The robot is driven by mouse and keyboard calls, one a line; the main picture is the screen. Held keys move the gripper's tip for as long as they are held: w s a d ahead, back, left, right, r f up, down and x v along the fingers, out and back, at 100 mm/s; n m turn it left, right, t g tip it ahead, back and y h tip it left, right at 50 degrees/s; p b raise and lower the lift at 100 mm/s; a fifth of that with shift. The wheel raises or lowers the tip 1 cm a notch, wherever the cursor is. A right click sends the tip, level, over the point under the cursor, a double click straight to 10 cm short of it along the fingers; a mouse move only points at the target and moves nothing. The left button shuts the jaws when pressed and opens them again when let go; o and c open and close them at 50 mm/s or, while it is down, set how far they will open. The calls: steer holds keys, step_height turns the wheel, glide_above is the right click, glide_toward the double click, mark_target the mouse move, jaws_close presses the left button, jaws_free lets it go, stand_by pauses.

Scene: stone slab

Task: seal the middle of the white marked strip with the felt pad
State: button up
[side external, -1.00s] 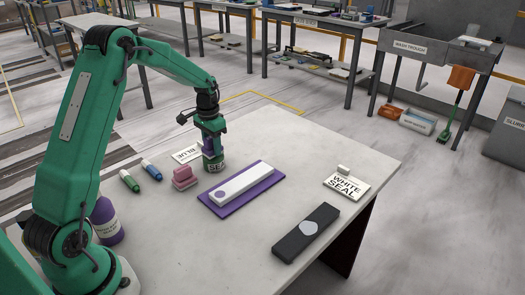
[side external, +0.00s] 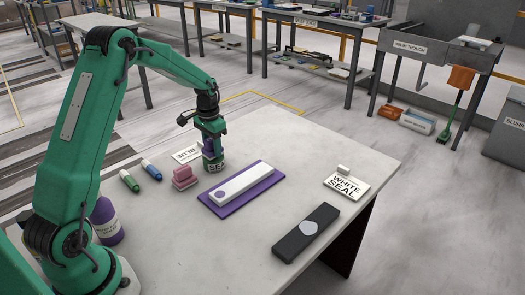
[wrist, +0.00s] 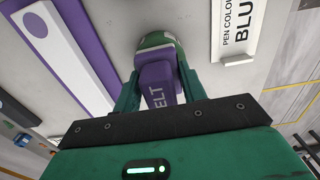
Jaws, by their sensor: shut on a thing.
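My gripper (side external: 212,146) is shut on the purple handle of the felt pad (wrist: 160,82), which has a green base and pale lettering. In the side view the felt pad (side external: 214,164) is upright, at or just above the slab; I cannot tell whether it touches. It is behind a white strip (side external: 247,181) with a purple round mark at its near left end, lying on a purple base. The white strip also shows at the left of the wrist view (wrist: 72,58). A dark strip (side external: 289,245) with a pale patch near its middle lies nearer the front right.
A white seal card (side external: 346,188) lies at the right, with a small white block behind it. A blue pen card (side external: 187,154) is beside the pad. A pink block (side external: 184,178), green pen (side external: 129,181), blue pen (side external: 151,169) and purple bottle (side external: 106,220) stand or lie left.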

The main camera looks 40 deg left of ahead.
steer(key=shift+f, duration=0.4)
stand_by(1.4)
steer(key=shift+r, duration=3.65)
steer(key=s+d+r, duration=0.3)
steer(key=d+r, duration=0.1)
steer(key=d, duration=0.6)
steer(key=s+d+r, duration=0.3)
steer(key=s+d, duration=0.1)
steer(key=d, duration=0.6)
steer(key=w+a+f, duration=0.5)
steer(key=w+f, duration=0.2)
steer(key=w, duration=0.4)
steer(key=shift+w+a+f, duration=0.2)
steer(key=shift+a+f, duration=0.05)
steer(key=shift+f, duration=0.05)
steer(key=shift+f, duration=0.15)
steer(key=shift+f, duration=2.85)
